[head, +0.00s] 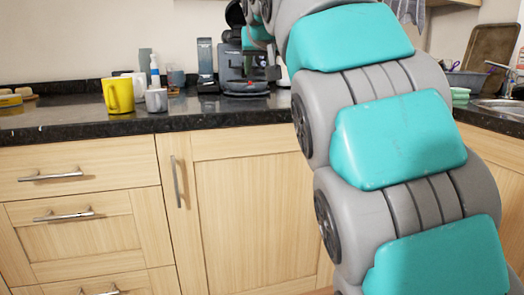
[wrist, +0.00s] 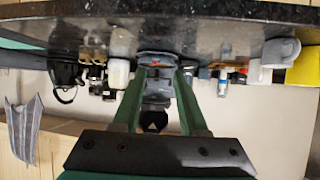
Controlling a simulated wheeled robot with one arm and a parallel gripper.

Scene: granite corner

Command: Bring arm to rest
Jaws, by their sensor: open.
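My arm fills the right half of the head view, with grey links and teal covers, reaching up and over the counter. My gripper (wrist: 160,76) is open, its two green fingers apart in the wrist view. No held object shows between them; a dark coffee machine (wrist: 157,92) shows beyond the gap. In the head view the gripper is small and partly blends with the coffee machine (head: 237,70) behind it, so its exact distance from the machine is hard to tell. The wrist view is upside down.
The dark granite counter (head: 60,125) runs along the wall above wooden cabinets (head: 240,200). A yellow mug (head: 119,95) and a grey mug (head: 156,101) stand near its front edge, left of the machine.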

